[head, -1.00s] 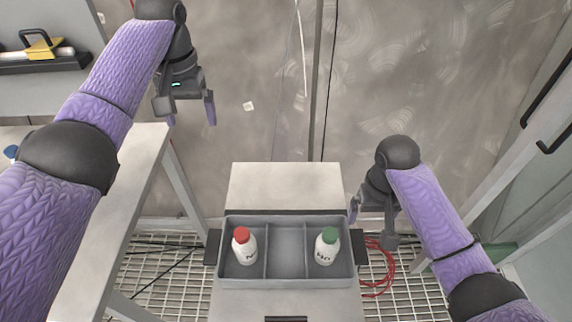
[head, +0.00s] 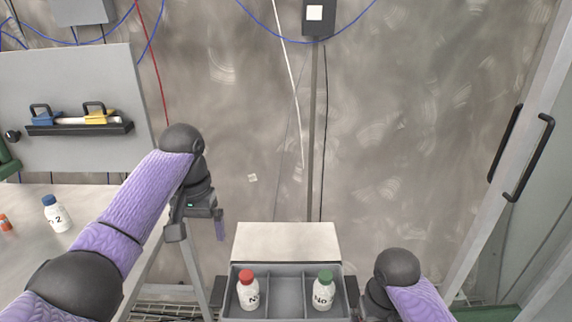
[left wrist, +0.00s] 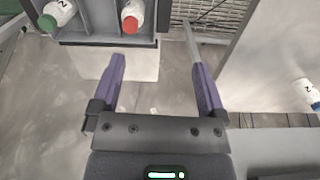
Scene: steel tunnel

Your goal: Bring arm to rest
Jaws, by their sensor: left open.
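My left arm reaches in from the left, and its gripper (head: 199,232) hangs jaws down, open, with nothing between the fingers. In the left wrist view the two purple fingers (left wrist: 156,68) stand wide apart, pointing toward the tray's side. My right arm comes in at the lower right; its gripper (head: 374,302) is partly cut off by the bottom edge, and its fingers cannot be made out. A grey divided tray (head: 286,269) holds a red-capped white bottle (head: 248,293) in its left compartment and a green-capped one (head: 323,293) in its right. The middle compartment is empty.
A bench (head: 22,207) at left bears a blue-capped bottle (head: 56,215) and a small orange item (head: 4,222). A panel with a black shelf (head: 78,129) stands behind it. A cabinet door with black handles (head: 530,158) is at right.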

